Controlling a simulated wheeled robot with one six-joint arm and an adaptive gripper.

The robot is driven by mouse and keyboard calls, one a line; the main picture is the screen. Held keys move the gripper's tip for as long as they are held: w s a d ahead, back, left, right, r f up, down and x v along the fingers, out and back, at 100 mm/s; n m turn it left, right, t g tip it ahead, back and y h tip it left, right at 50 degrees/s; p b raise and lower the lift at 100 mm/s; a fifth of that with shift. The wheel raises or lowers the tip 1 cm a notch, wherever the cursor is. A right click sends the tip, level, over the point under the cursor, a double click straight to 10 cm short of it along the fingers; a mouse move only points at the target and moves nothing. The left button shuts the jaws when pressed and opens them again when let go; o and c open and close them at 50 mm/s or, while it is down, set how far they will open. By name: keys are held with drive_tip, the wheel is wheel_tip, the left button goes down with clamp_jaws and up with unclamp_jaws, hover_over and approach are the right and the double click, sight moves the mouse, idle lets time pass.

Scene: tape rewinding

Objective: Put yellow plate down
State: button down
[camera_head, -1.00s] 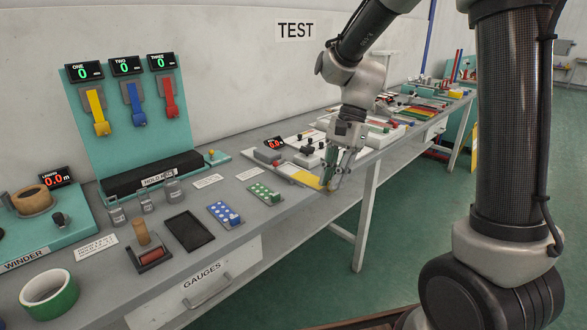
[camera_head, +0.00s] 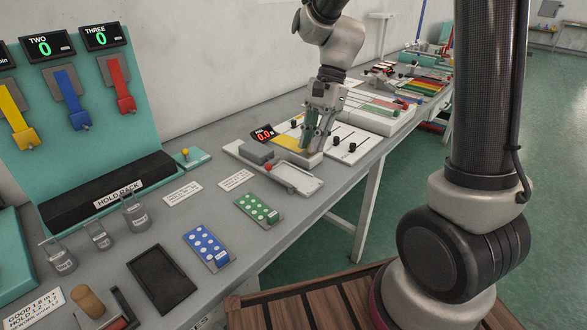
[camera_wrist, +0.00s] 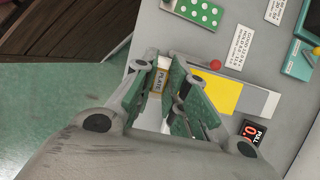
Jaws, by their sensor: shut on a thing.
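The yellow plate (camera_head: 287,142) is partly hidden by my gripper (camera_head: 307,147) in the head view. In the wrist view my gripper (camera_wrist: 159,72) is shut on a small block lettered PLATE (camera_wrist: 158,84), and the flat yellow plate (camera_wrist: 220,94) extends to the right behind one finger. The plate appears over the bench, beside the pale gauge with the red knob (camera_head: 268,166) and red-digit display (camera_head: 264,133). Whether it touches the surface below cannot be told.
The gauge's pale tray (camera_head: 298,178) is uncovered in front of my gripper. A white board with black knobs (camera_head: 352,146) stands close to the right. Green (camera_head: 258,208) and blue (camera_head: 208,247) dotted blocks lie nearer. The bench's front edge is close.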

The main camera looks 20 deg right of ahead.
wheel_tip(320, 180, down, 10)
drive_tip(key=shift+r, duration=0.1)
idle(0.4)
drive_tip(key=c, duration=1.4)
unclamp_jaws()
drive_tip(key=shift+c, duration=0.2)
